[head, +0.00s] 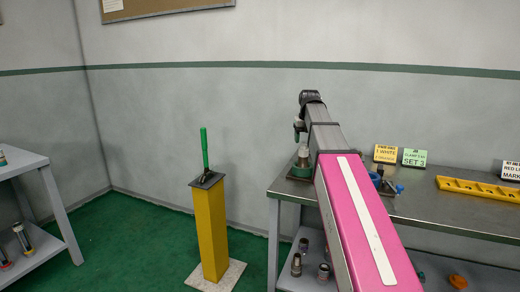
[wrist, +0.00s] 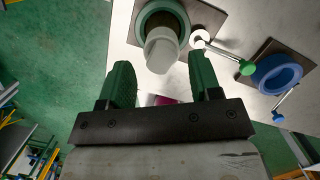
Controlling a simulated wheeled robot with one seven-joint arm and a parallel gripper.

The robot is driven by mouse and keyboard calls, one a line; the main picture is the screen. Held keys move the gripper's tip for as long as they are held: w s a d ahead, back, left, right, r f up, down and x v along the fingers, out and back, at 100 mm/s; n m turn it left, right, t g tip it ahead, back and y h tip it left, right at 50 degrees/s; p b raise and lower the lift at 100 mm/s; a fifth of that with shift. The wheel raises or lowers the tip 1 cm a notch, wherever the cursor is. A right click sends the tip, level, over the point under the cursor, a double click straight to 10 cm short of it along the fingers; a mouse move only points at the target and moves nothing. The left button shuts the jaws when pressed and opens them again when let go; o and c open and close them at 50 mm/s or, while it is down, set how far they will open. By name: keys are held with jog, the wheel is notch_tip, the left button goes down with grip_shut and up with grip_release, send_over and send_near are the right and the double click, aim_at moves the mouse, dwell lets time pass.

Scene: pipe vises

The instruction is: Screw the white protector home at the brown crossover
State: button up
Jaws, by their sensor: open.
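The white protector (wrist: 162,50) shows in the wrist view as a pale cup-like piece at the green vise (wrist: 142,24). A darker part that may be the brown crossover (wrist: 172,10) shows behind it inside the vise ring. I cannot tell how far the protector sits on it. My gripper (wrist: 159,66) is open, its two green fingers to the left and right of the protector's near end, with gaps visible. In the head view my gripper (head: 299,132) is above the green vise (head: 302,172) at the bench's left end; the protector is hard to make out there.
A blue vise (wrist: 276,74) stands right of the green one, with a green-knobbed handle (wrist: 246,68) between them. Label cards (head: 385,153) and a yellow rack (head: 478,188) are on the bench (head: 430,210). A yellow post (head: 211,230) stands left, with open floor around it.

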jog(key=n, duration=0.3)
jog(key=n+y, duration=0.1)
jog(key=n, duration=0.3)
jog(key=shift+g, duration=0.3)
jog(key=n, duration=0.3)
jog(key=shift+y, duration=0.3)
jog(key=n+g, duration=0.1)
jog(key=n, duration=0.3)
jog(key=n+g, duration=0.1)
jog(key=n, duration=0.6)
jog(key=n+g, duration=0.1)
jog(key=n, duration=0.2)
jog(key=shift+n, duration=0.4)
jog(key=n, duration=0.4)
jog(key=shift+g+h, duration=0.3)
jog(key=shift+h, duration=0.1)
